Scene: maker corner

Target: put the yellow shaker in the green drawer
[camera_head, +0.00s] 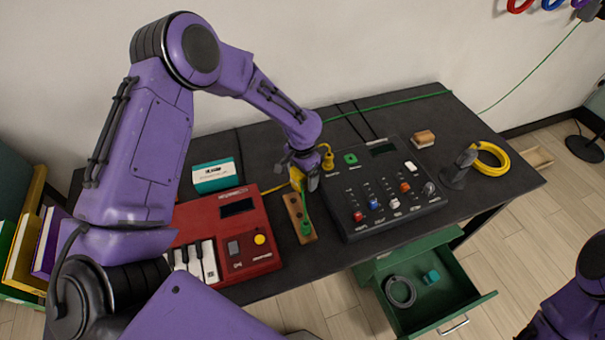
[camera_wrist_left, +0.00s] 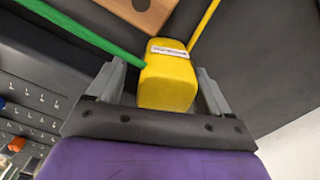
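The yellow shaker (camera_wrist_left: 168,78), a rounded block with a white label, sits between the fingers of my left gripper (camera_wrist_left: 165,85) in the left wrist view. A gap shows between it and the left finger, and the right finger is close to it, so the gripper looks open around it. In the head view the left gripper (camera_head: 305,180) is low over the dark table, and the shaker (camera_head: 296,178) is partly hidden by it. The green drawer (camera_head: 455,315) is pulled open at lower right. My right arm shows at the lower right edge; its gripper is out of view.
The drawer holds a grey coil (camera_head: 400,291) and a teal cube (camera_head: 431,277). Beside the left gripper are a wooden block (camera_head: 300,217) with a green cable, a red keyboard (camera_head: 225,235) and a dark mixer panel (camera_head: 385,190). A yellow cable coil (camera_head: 492,160) lies at right.

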